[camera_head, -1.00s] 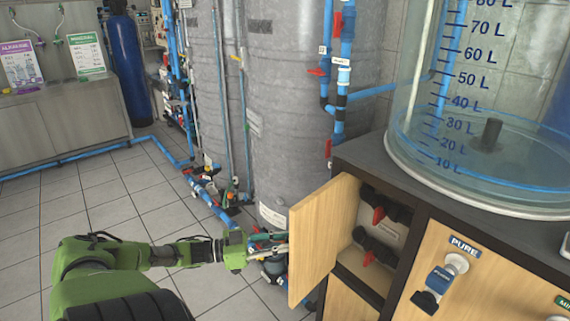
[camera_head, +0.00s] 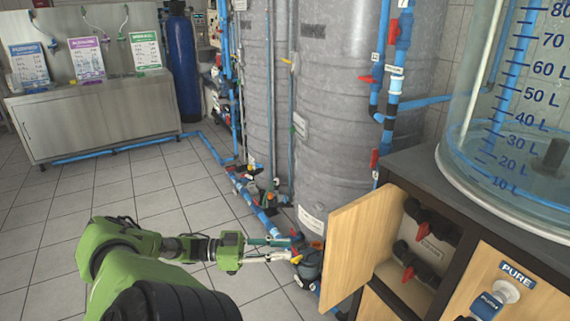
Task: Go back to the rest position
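My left arm comes in from the bottom left, green and black. My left gripper (camera_head: 285,248) points right, in front of the open cabinet door and near a dark pump-like part at the foot of the grey tank. Its two fingers show as separate bars with a gap, and I see nothing between them. My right gripper is not in view.
The wooden cabinet door (camera_head: 365,235) stands open. Inside are red-handled valves (camera_head: 422,230). A clear graduated tank (camera_head: 490,150) stands on the counter. Grey tanks (camera_head: 340,110) and blue pipes (camera_head: 390,90) are behind. The tiled floor (camera_head: 130,190) at left is clear.

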